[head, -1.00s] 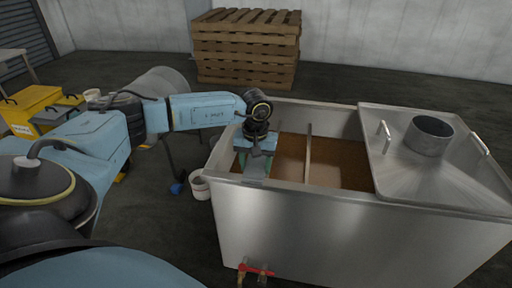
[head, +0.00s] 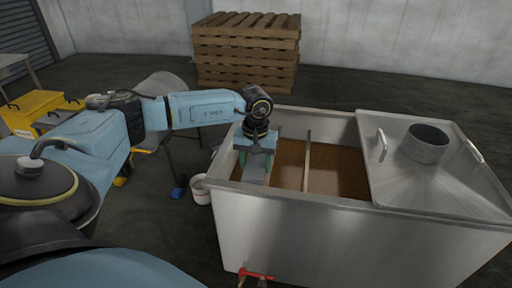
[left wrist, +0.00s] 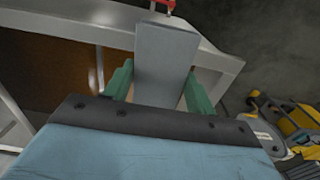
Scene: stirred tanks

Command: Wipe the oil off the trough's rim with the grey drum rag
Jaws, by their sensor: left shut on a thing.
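The grey rag (head: 257,167) is a flat grey pad in the head view, at the near left end of the metal trough (head: 300,225). My left gripper (head: 257,160) is shut on it, with green fingers on either side. In the left wrist view the rag (left wrist: 165,52) sticks out between the green fingers and overlaps the trough's rim (left wrist: 218,60). I cannot tell whether it presses on the rim. The rag hides part of the rim, and I cannot make out oil on the rim that shows. My right gripper is not in view.
Brown liquid (head: 338,172) fills the trough's open part, crossed by a divider (head: 307,160). A metal lid (head: 400,180) with handles and a round collar covers the right part. A red-handled valve (head: 256,274) sticks out in front. A white bucket (head: 200,190) stands left; pallets (head: 247,50) stand behind.

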